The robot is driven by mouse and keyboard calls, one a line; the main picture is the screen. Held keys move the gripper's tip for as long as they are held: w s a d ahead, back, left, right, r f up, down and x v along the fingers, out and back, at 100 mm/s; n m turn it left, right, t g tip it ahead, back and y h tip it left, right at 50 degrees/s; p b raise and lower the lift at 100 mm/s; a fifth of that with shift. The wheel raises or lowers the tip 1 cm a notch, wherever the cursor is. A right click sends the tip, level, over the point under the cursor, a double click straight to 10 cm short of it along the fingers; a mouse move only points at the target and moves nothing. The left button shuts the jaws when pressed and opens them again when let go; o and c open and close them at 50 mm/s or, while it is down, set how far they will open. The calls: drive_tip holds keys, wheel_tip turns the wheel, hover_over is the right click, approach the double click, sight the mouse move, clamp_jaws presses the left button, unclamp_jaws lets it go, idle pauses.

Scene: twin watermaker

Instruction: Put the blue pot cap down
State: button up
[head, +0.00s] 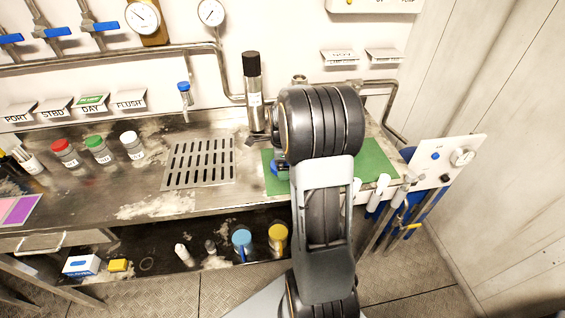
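A small blue thing (276,168), which may be the blue pot cap, shows at the left edge of my arm, over the green mat (374,158). My arm covers the rest of it, so I cannot tell whether it touches the mat or is held. My gripper is almost wholly hidden behind my own arm, which reaches over the mat. Its fingertips do not show, and I cannot tell whether they are open or shut.
Pots with red (64,152), green (98,149) and white (132,146) caps stand at the left of the steel counter. A slotted drain (199,163) lies left of the mat. A tall dark-topped cylinder (254,92) stands behind. Blue-topped (242,242) and yellow-topped (278,237) containers sit below.

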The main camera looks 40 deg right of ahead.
drive_tip(key=shift+r, duration=0.1)
wheel_tip(320, 180, up, 11)
drive_tip(key=s+a+n+t, duration=0.1)
drive_tip(key=s+a+n, duration=0.5)
drive_tip(key=a+n, duration=0.3)
drive_tip(key=s+a+n+t, duration=0.2)
drive_tip(key=s+a+n, duration=0.5)
drive_tip(key=n, duration=0.8)
drive_tip(key=a, duration=0.2)
drive_tip(key=shift+s+a+t, duration=0.3)
drive_tip(key=shift+a, duration=0.05)
drive_tip(key=shift+r+p, duration=0.15)
drive_tip(key=shift+p, duration=0.4)
drive_tip(key=shift+c, duration=0.3)
